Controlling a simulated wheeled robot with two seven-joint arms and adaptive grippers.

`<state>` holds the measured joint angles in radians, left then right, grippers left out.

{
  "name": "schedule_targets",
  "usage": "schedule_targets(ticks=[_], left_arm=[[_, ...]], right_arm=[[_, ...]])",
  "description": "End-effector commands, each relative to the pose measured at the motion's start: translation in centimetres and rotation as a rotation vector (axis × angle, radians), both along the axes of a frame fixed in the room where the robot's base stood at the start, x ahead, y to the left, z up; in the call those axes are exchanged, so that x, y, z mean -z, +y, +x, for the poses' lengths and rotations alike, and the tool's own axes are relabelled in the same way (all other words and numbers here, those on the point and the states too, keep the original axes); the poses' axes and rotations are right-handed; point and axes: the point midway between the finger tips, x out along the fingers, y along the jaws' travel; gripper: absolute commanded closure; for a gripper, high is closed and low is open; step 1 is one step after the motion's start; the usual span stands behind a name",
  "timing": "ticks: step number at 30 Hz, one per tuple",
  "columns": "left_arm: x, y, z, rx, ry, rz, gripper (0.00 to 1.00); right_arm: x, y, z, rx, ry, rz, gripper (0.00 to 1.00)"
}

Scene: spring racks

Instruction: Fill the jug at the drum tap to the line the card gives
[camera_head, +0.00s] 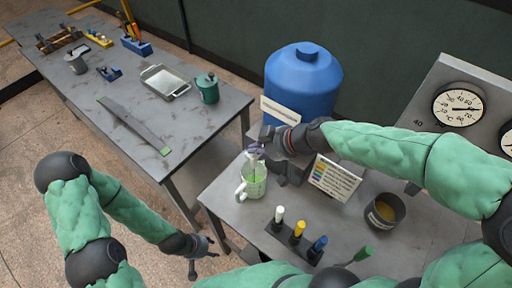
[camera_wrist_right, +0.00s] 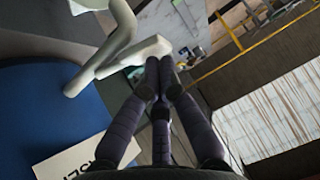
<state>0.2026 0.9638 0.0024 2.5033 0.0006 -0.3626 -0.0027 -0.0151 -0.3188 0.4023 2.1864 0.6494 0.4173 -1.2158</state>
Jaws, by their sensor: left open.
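The jug (camera_head: 256,187), pale with a greenish body and a handle on its left, stands upright on the near table below the tap. Its fill level is too small to read. The blue drum (camera_head: 305,85) stands behind it. The tap is mostly hidden by my right gripper (camera_head: 256,148) in the head view; a pale tap lever (camera_wrist_right: 130,57) shows in the right wrist view. My right gripper's fingertips (camera_wrist_right: 160,68) are together at the lever's end, with no clear grasp. My left gripper (camera_head: 204,256) is open and empty, left of the table. The card (camera_head: 334,178) has coloured rows; its text is unreadable.
Bottles with white, yellow and blue caps (camera_head: 299,231) stand in a rack at the table front. A dark pot (camera_head: 384,212) is at right. A gauge panel (camera_head: 459,104) stands behind. The left bench holds a tray (camera_head: 165,83) and a green can (camera_head: 207,89).

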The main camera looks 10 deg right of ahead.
Motion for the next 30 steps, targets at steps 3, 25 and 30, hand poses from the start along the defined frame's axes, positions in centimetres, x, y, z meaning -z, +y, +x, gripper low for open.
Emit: schedule_targets(ticks=[3,25,30], left_arm=[[0.0,0.0,0.0,0.000,0.000,0.000,0.53],[0.4,0.0,0.0,0.000,0.000,0.000,0.53],[0.4,0.0,0.0,0.000,0.000,0.000,0.53]], right_arm=[[0.1,0.0,0.0,-0.001,0.001,0.000,1.00],[-0.6,-1.2,0.9,0.001,0.001,0.000,1.00],[-0.6,-1.2,0.9,0.000,0.001,-0.001,1.00]])
